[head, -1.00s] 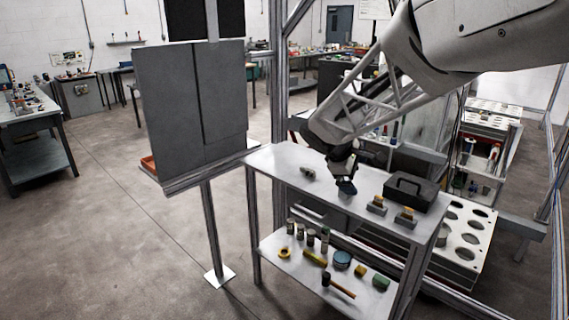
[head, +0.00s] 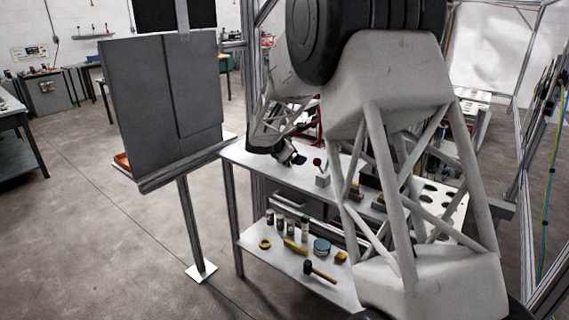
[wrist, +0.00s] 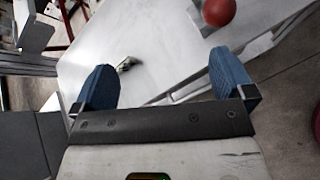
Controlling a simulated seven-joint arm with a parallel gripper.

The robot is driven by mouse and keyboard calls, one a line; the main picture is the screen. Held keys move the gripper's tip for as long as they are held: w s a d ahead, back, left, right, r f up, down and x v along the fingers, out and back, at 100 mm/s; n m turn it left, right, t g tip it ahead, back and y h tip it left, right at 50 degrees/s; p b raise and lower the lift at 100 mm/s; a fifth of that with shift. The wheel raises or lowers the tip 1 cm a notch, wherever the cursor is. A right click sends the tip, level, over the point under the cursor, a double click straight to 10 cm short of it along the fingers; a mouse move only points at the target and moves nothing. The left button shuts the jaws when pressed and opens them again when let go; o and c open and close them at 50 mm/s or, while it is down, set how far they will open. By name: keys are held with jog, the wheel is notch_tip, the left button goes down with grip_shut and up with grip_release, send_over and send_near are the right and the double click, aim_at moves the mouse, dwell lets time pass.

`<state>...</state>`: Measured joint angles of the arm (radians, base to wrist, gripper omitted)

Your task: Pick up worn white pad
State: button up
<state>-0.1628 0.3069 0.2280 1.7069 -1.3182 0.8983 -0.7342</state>
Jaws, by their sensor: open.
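My gripper (wrist: 163,68) has two blue fingers spread wide apart, with nothing between them in the wrist view. In the head view it (head: 297,158) hangs over the left part of the workbench top.
The bench top (wrist: 160,40) is bare around the small object. A red ball-shaped knob (wrist: 218,12) stands close by; in the head view it (head: 317,162) tops a grey block (head: 323,179).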

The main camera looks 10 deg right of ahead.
jog(key=w+a+f+n+t, duration=0.1)
jog(key=w+a+f+n, duration=0.1)
jog(key=w+f, duration=0.1)
jog(key=w+a+f+n+t, duration=0.1)
jog(key=w+a+f+n, duration=0.1)
jog(key=w+f, duration=0.2)
jog(key=w+a+f+n+t, duration=0.1)
jog(key=w+a+f+n, duration=0.1)
jog(key=w, duration=0.4)
jog(key=shift+w+a+f, duration=0.15)
jog(key=shift+a+f, duration=0.05)
jog(key=shift+f, duration=0.7)
jog(key=shift+x, duration=1.3)
jog(key=shift+w+d, duration=0.1)
jog(key=shift+x, duration=2.45)
jog(key=shift+w+r, duration=0.1)
jog(key=shift+r, duration=0.05)
jog(key=c, duration=0.8)
